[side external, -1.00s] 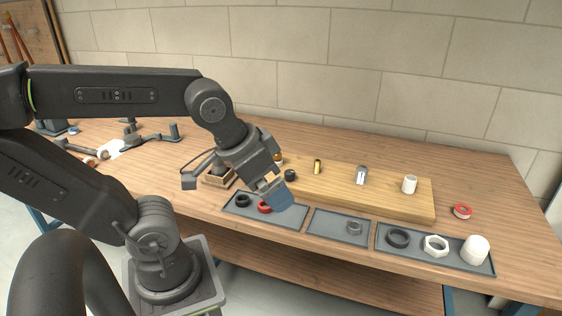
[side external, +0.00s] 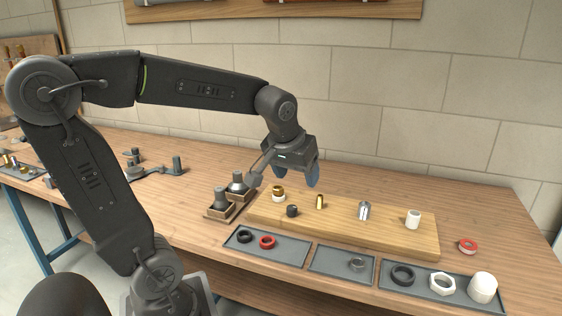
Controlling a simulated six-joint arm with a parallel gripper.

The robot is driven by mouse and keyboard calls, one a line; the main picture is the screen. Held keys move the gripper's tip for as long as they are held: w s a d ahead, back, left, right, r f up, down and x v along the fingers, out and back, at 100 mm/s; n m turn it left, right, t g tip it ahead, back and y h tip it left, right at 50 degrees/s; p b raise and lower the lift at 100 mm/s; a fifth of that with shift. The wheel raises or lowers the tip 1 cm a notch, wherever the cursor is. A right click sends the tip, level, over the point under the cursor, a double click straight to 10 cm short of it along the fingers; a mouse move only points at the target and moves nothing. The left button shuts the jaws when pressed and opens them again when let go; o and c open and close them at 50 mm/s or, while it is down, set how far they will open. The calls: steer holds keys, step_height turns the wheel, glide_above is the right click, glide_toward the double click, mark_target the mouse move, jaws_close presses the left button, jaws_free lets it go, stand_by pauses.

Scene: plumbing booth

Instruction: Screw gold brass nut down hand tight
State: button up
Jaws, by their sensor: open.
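The gold brass nut (side external: 278,189) sits on top of a white fitting (side external: 279,198) near the left end of the wooden board (side external: 335,220). I cannot tell how far down the nut sits on its thread. My gripper (side external: 296,180) is open and points down, with blue fingertips. It hangs above the board, in the picture just above and to the right of the nut, apart from it. Nothing shows between the fingers.
A black fitting (side external: 292,211), a brass stub (side external: 320,202), a metal fitting (side external: 364,211) and a white fitting (side external: 413,219) stand along the board. Grey trays (side external: 330,265) with rings and nuts lie in front. Wooden boxes (side external: 219,212) holding grey parts stand left.

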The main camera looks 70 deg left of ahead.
steer(key=w+a+f+n+g+y, duration=0.15)
steer(key=w+a+n, duration=0.3)
steer(key=a, duration=0.55)
steer(key=n+g, duration=0.2)
steer(key=n, duration=0.2)
glide_toward(278, 188)
steer(key=shift+t, duration=0.25)
steer(key=x, duration=0.9)
steer(key=shift+s+a, duration=0.1)
steer(key=shift+s, duration=0.1)
steer(key=shift+c, duration=0.3)
steer(key=c, duration=1)
steer(key=shift+o, duration=0.2)
steer(key=m+t, duration=0.1)
steer(key=m, duration=0.2)
steer(key=shift+s+m, duration=0.1)
steer(key=shift+m, duration=0.15)
steer(key=shift+f+m+t+h, duration=0.1)
steer(key=shift+m+t+h, duration=0.4)
steer(key=shift+m, duration=0.7)
